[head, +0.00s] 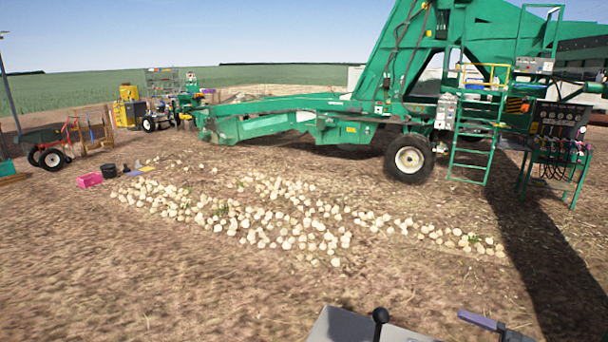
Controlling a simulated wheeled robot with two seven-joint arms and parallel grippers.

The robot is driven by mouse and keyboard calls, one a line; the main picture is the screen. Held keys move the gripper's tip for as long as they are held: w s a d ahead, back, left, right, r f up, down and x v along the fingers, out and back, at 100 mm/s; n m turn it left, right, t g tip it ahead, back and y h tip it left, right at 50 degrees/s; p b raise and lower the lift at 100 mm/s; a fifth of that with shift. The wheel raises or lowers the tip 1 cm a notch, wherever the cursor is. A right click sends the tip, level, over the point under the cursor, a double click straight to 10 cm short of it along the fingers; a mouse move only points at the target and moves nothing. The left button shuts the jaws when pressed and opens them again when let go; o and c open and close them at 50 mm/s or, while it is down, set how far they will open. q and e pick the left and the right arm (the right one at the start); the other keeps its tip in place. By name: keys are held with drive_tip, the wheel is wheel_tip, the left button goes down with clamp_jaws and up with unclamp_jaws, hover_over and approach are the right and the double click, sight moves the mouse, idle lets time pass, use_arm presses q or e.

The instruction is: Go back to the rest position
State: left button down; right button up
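The large green onion elevator (330,118) stands on wheels across the middle and right. Many pale onions (285,215) lie loose on the dirt in front of it, in a wide spread-out patch.
A control panel (562,118) with hoses and a green ladder (474,140) are at the right. The near dirt is clear.

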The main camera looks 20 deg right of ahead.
drive_tip(key=a+f+m+h, duration=0.5)
drive_tip(key=f+m+h, duration=0.5)
drive_tip(key=m+h, duration=0.3)
drive_tip(key=s+a+f+g+y, duration=0.1)
drive_tip(key=s+a+f+g, duration=0.3)
drive_tip(key=s+a+g, duration=0.75)
drive_tip(key=s+f+n+b, duration=0.1)
drive_tip(key=s+f+b, duration=0.2)
drive_tip(key=f+b, duration=1.3)
drive_tip(key=s+f+b, duration=0.3)
drive_tip(key=f+b, duration=0.3)
drive_tip(key=f, duration=2.1)
use_arm(q)
wheel_tip(320, 180, down, 34)
drive_tip(key=s+a+b, duration=0.1)
drive_tip(key=s+b, duration=0.1)
drive_tip(key=b, duration=1)
drive_tip(key=shift+s+f, duration=0.25)
drive_tip(key=shift+s, duration=0.1)
use_arm(e)
drive_tip(key=s+d+f+g, duration=0.1)
drive_tip(key=s+f, duration=0.5)
drive_tip(key=f, duration=0.4)
drive_tip(key=s+d+f, duration=0.1)
drive_tip(key=s+f, duration=0.6)
drive_tip(key=f, duration=0.4)
drive_tip(key=shift+n+g, duration=0.3)
drive_tip(key=shift+g, duration=0.05)
